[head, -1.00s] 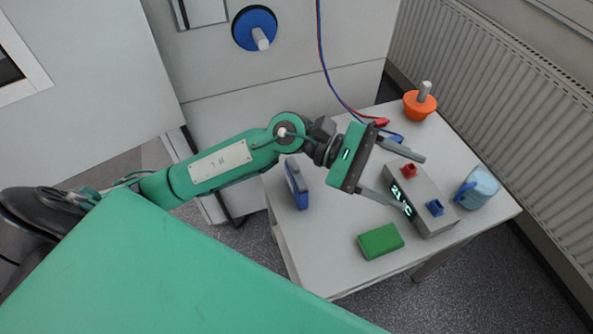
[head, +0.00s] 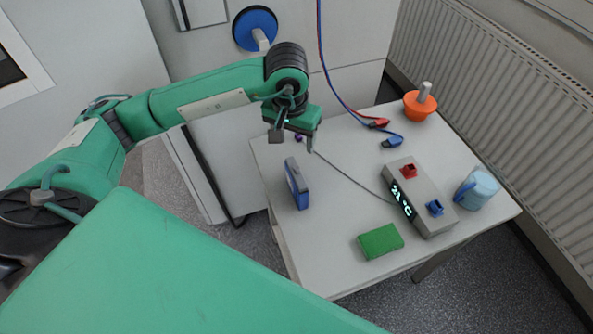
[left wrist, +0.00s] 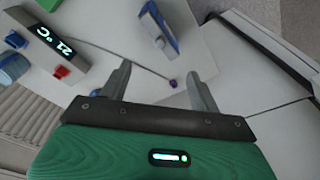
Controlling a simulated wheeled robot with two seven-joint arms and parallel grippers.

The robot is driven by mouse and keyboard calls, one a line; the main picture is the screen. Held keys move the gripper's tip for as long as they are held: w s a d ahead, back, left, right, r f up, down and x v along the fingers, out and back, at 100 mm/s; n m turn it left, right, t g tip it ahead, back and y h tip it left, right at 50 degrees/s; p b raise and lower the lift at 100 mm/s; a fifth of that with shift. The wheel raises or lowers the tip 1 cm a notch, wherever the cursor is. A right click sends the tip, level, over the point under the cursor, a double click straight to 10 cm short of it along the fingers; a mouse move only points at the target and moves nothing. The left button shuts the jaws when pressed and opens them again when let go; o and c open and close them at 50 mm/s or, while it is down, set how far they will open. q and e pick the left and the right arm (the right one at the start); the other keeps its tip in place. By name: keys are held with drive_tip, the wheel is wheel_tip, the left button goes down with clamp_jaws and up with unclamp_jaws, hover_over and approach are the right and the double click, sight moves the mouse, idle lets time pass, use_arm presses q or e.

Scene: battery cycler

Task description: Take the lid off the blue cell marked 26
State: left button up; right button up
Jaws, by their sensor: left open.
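No marking 26 can be read in either view, so I cannot tell for sure which thing is the blue cell. A blue case with a pale grey edge (head: 297,184) stands at the table's left; it shows at the top of the left wrist view (left wrist: 163,28). A blue disc with a grey knob (head: 252,22) is on the back wall. My left gripper (head: 293,139) is open and empty, pointing down over the table's back left, behind the blue case. In the left wrist view a small purple probe tip (left wrist: 173,83) shows between the fingers, apart from them.
A grey box (head: 425,207) reads 21 °C, with red and blue sockets; a thin cable runs from it. Nearby are a green block (head: 380,241), a light-blue mug (head: 477,187), an orange bowl-shaped piece with a grey knob (head: 420,104), and red (head: 377,122) and blue (head: 391,142) clips.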

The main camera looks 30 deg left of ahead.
use_arm(q)
drive_tip(key=p, duration=0.2)
hover_over(297, 167)
drive_tip(key=f, duration=0.8)
drive_tip(key=shift+s, duration=0.4)
drive_tip(key=f+p, duration=0.1)
drive_tip(key=f, duration=0.2)
drive_tip(key=f+p, duration=0.1)
drive_tip(key=shift+w+f+p, duration=0.2)
drive_tip(key=shift+w+p, duration=0.1)
drive_tip(key=shift+p, duration=0.05)
drive_tip(key=shift+w+f, duration=0.1)
drive_tip(key=shift+f, duration=0.3)
drive_tip(key=shift+c, duration=0.2)
clamp_jaws()
